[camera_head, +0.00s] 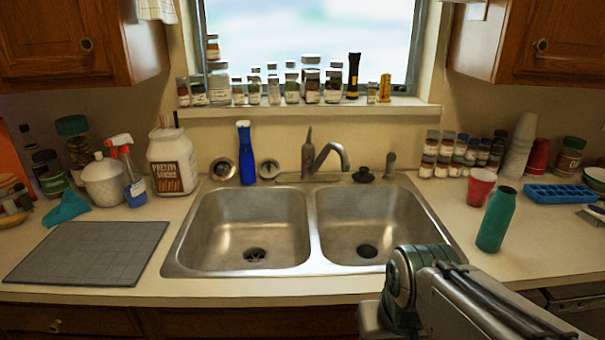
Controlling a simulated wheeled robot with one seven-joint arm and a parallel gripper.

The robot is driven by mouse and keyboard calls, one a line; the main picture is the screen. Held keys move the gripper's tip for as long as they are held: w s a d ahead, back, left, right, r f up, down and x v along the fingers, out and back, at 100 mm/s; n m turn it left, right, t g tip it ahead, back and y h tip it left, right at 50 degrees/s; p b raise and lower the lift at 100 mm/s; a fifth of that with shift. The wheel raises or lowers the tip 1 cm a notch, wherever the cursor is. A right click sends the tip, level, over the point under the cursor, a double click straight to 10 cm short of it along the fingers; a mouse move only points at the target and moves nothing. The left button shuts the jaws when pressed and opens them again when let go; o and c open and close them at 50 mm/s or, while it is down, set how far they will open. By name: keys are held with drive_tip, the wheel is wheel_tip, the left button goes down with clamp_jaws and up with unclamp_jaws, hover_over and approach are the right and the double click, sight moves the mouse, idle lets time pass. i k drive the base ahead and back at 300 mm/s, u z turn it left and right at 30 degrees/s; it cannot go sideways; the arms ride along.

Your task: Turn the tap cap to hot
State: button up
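The tap (328,157) stands behind the double sink, with its curved spout bent to the right over the right basin. The tap cap, an upright grey lever-like piece (307,147), rises at the left end of the tap base. It is too small to tell which setting it points to. My arm comes in from the lower right, in front of the right basin and well apart from the tap. My gripper's fingertips do not show in this view.
The double sink (315,240) is empty. A blue bottle (245,155) and drain strainers stand left of the tap, a black stopper (363,175) to its right. A teal bottle (496,219) and red cup (481,187) stand right of the sink. Jars line the sill.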

sight(308, 150)
drive_tip(key=k, duration=0.6)
drive_tip(key=u, duration=0.4)
drive_tip(key=i, duration=1.45)
drive_tip(key=z, duration=0.4)
